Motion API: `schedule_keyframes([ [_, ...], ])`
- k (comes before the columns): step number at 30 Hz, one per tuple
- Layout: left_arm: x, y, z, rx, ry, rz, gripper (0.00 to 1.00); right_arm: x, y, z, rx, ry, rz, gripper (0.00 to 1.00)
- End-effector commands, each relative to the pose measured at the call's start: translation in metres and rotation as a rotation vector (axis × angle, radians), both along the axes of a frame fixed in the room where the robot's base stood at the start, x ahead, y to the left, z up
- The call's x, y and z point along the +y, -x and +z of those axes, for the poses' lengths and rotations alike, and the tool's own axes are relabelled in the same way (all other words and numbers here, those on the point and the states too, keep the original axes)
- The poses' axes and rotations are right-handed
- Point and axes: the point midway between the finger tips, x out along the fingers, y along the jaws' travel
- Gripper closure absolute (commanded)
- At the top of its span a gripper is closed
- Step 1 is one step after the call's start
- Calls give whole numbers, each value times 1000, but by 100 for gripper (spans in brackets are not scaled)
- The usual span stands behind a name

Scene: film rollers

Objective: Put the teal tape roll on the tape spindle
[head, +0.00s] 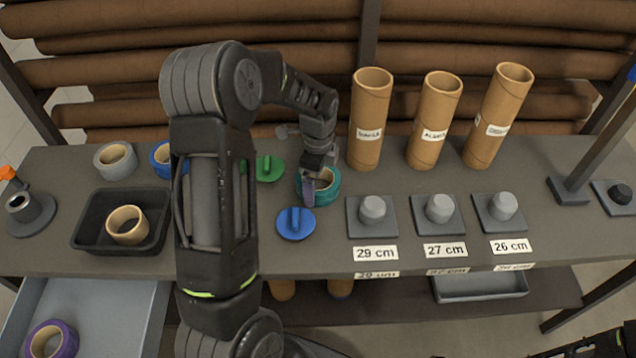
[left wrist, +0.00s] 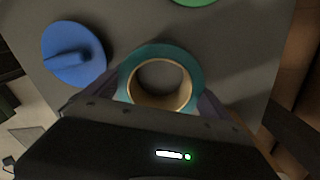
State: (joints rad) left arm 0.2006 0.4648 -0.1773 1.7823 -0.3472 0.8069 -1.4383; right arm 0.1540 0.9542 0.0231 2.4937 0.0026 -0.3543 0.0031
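The teal tape roll (head: 333,184) lies flat on the bench, with a tan core. It also shows in the left wrist view (left wrist: 160,57). My left gripper (head: 318,178) is down at the roll, with one finger on each side of its outer wall. No clear gap shows between fingers and roll, but I cannot tell whether they press on it. A grey round base with an upright hub (head: 22,207), which looks like the tape spindle, stands at the bench's far left. My right gripper is not in view.
A blue knobbed disc (head: 296,223) and a green one (head: 269,168) lie close to the roll. A black tray (head: 85,228) holds a tan ring. Cardboard tubes (head: 370,120) and labelled grey pegs (head: 372,211) are to the right.

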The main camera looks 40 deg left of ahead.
Motion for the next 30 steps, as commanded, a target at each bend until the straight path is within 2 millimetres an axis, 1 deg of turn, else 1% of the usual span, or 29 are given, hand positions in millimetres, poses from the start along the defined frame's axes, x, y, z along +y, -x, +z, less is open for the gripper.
schedule_keyframes([
  [1,0,0,0,0,0,0,20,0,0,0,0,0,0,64],
  [15,0,0,0,-1,0,0,58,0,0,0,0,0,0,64],
  [16,0,-1,0,-1,0,0,58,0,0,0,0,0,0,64],
  [17,0,-1,0,-1,0,0,64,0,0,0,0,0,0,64],
  [18,0,-1,0,-1,0,0,66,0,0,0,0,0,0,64],
  [22,0,-1,1,-2,-1,0,66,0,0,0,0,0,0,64],
  [25,0,-1,6,-4,-1,0,66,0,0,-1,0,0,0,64],
  [28,0,-2,16,-5,-1,0,66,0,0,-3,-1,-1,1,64],
  [30,0,-2,28,-7,-1,0,66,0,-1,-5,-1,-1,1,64],
])
